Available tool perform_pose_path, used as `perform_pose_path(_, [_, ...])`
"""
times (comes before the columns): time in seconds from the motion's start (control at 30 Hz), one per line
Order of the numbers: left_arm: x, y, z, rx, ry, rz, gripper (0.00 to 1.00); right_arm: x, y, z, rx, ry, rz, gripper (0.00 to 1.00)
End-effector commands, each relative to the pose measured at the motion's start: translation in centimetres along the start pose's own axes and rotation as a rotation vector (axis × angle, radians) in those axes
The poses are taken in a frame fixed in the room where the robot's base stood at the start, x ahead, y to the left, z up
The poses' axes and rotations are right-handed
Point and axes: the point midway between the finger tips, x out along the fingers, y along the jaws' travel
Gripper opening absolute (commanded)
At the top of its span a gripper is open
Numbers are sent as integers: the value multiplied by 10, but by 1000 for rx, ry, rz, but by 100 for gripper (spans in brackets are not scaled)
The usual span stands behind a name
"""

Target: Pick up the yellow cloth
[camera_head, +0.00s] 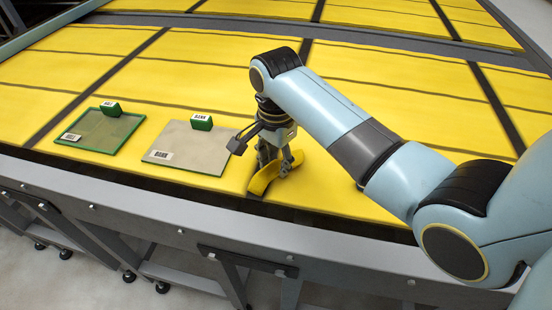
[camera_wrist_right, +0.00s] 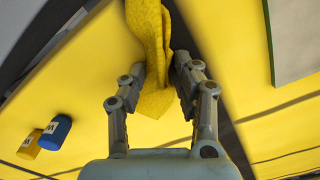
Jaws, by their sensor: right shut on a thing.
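The yellow cloth (camera_head: 262,181) is a small folded strip near the front edge of the yellow padded table. It also shows in the right wrist view (camera_wrist_right: 150,40), running between the fingers. My right gripper (camera_head: 279,163) points down over the cloth; in the right wrist view its two fingers (camera_wrist_right: 161,78) are closed on the cloth from both sides. In the head view the cloth is low, and I cannot tell whether it still touches the table. My left gripper is in neither view.
A blue (camera_wrist_right: 56,131) and a yellow (camera_wrist_right: 29,146) labelled block show in the wrist view. The table's grey front rail (camera_head: 150,222) is close.

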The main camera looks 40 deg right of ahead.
Motion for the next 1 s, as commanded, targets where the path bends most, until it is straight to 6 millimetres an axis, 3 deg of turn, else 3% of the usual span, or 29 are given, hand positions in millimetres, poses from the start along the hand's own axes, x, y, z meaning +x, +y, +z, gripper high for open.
perform_pose_path(0.23, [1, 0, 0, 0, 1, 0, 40, 1, -2, 1, -1, -3, -6, 1])
perform_pose_path(0.47, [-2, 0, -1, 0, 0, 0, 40, -3, -2, 1, -1, -3, -6, 0])
perform_pose_path(0.63, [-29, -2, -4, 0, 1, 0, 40, -39, -2, 1, -1, -2, -6, 0])
perform_pose_path(1.0, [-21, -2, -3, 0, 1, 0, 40, -109, -2, 0, -1, 1, -6, 0])
